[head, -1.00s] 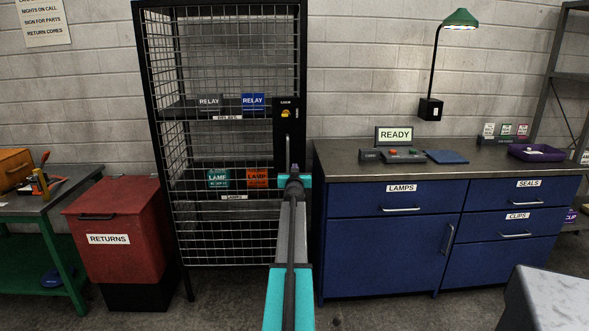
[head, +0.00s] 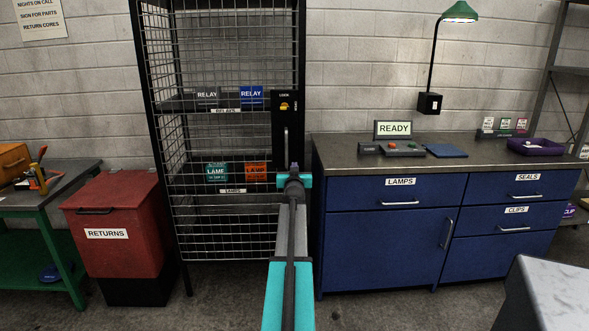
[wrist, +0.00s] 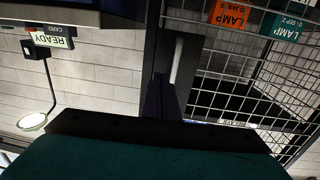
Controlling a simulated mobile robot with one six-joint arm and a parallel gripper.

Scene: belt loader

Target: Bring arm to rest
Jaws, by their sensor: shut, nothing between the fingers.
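My arm reaches forward from the bottom middle of the head view, with teal and grey links. My gripper (head: 294,167) is at its far end, small and dark, in front of the right side of the wire cage (head: 217,235). In the wrist view, which is upside down, the fingers (wrist: 160,90) are dark and together with nothing held. They point towards the cage's frame and pale door handle (wrist: 177,62). Whether the fingertips touch the cage cannot be told.
The cage holds relay and lamp boxes (head: 256,171). A red RETURNS bin (head: 110,255) and green bench (head: 50,215) stand left. A blue cabinet (head: 385,245) stands close right of my arm. A grey surface (head: 555,295) is at the lower right.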

